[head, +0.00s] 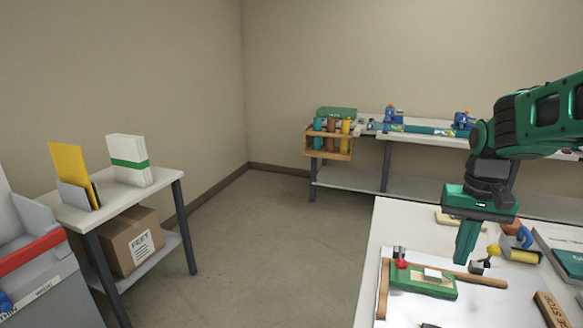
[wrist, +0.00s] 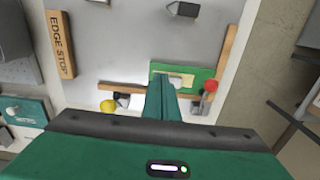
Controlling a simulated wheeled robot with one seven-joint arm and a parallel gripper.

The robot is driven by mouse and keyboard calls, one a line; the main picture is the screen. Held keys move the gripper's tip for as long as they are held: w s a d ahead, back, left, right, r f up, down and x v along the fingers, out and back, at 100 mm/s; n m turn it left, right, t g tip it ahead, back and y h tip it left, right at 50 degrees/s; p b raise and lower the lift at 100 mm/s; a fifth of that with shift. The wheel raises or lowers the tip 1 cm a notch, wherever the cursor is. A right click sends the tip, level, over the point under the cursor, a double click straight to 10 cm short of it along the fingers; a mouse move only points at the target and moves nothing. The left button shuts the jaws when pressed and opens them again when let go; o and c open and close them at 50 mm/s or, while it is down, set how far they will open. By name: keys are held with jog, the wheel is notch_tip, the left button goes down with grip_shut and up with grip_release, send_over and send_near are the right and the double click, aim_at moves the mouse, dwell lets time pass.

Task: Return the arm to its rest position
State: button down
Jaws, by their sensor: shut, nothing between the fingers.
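My arm reaches in from the right edge of the head view, green and black. My gripper (head: 466,258) points down above the white worktable (head: 392,220). Its green fingers are together with nothing between them, and they also show in the wrist view (wrist: 163,80). Below and beside the fingers lies a green block with a pale plate (head: 424,283), which shows in the wrist view too (wrist: 197,72). The fingertips overlap its edge in the wrist view; whether they touch it I cannot tell.
A red ball knob (head: 402,264) and a yellow ball knob (head: 493,250) stand near wooden strips. A strip marked EDGE STOP (wrist: 60,43) lies on the table. A back bench (head: 345,178) holds bottles and tools. A side table (head: 75,215) stands left. Open floor lies between.

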jog(key=s+d+f, duration=0.1)
jog(key=s, duration=0.9)
jog(key=s+f+m, duration=0.1)
jog(key=s+f, duration=0.1)
jog(key=s, duration=0.8)
jog(key=shift+d+f, duration=0.2)
jog(key=shift+d, duration=0.15)
jog(key=shift+w+f, duration=0.35)
jog(key=shift+w, duration=0.4)
jog(key=shift+s+r, duration=0.1)
jog(key=shift+s, duration=0.05)
